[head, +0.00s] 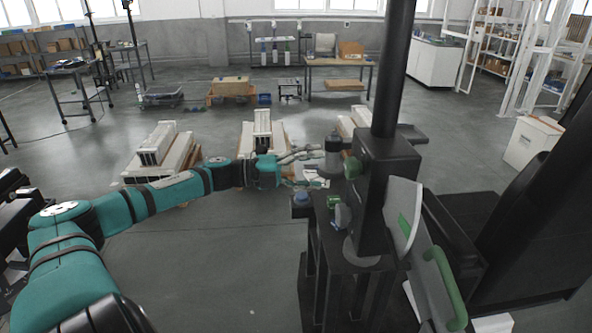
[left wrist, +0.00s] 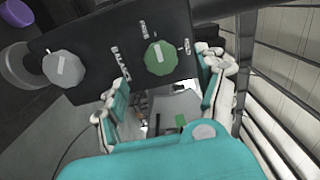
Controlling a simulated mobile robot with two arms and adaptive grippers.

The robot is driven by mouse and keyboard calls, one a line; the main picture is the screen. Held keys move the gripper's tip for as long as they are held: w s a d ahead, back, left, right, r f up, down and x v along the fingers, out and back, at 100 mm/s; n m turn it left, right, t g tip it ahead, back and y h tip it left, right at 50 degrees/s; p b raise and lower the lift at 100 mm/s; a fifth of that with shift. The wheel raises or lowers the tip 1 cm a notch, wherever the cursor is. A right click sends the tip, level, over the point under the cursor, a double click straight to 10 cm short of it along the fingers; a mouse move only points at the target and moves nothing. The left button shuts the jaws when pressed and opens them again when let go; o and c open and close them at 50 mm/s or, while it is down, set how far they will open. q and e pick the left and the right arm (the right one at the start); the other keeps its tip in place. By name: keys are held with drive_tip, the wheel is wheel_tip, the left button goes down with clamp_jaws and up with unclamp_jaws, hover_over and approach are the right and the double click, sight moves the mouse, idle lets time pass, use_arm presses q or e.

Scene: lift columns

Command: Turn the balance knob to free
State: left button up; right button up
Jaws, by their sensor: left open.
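The green balance knob (left wrist: 160,56) sits on a black panel in the left wrist view, with a pale pointer mark on its face. Lettering that looks like BALANCE stands to its left, and FREE seems to stand above it; the label to its right is too blurred to read. In the head view a green knob (head: 351,167) shows on the side of the black column carriage. My left gripper (head: 316,168) is open beside the carriage. Its fingers (left wrist: 168,76) are apart, one on each side below the green knob, with nothing seen between them. My right gripper is not in view.
A grey knob (left wrist: 63,68) sits on the same panel, and a purple knob (left wrist: 17,12) shows at the corner. The black column (head: 394,70) rises beside the gripper. A curved plate with a green handle (head: 444,287) is at right. White-topped pallets stand behind; the floor left is open.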

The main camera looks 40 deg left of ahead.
use_arm(q)
drive_tip(key=shift+v, duration=2)
